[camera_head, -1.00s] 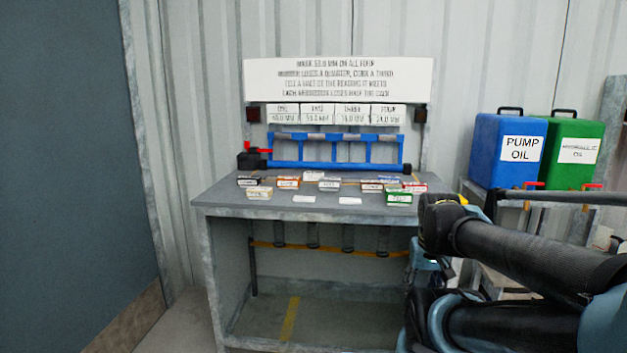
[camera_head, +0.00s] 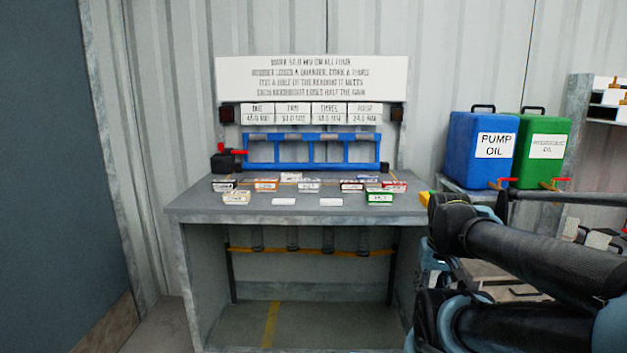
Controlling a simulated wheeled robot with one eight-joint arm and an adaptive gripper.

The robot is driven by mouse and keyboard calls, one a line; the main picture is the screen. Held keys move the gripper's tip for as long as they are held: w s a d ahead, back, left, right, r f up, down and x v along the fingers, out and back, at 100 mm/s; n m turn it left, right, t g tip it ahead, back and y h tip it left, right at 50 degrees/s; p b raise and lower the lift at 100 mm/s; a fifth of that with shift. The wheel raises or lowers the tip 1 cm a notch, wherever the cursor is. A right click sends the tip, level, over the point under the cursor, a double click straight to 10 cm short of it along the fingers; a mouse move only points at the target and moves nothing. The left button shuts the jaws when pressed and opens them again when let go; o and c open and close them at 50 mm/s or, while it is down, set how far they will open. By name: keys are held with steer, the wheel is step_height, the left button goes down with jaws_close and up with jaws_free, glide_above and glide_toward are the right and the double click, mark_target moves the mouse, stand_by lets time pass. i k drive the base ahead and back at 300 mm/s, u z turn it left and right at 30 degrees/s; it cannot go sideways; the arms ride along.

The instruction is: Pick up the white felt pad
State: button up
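I cannot tell from here which one is felt. My folded arm fills the lower right of the view, to the right of the bench and apart from both pieces. I cannot make out my gripper or its fingers.
A blue oil can (camera_head: 470,150) and a green one (camera_head: 556,160) stand right.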

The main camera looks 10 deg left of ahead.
mark_target(285, 178)
steer(key=z, duration=2.15)
steer(key=k, duration=1.7)
steer(key=u, duration=1.85)
steer(key=i, duration=0.7)
steer(key=u, duration=0.05)
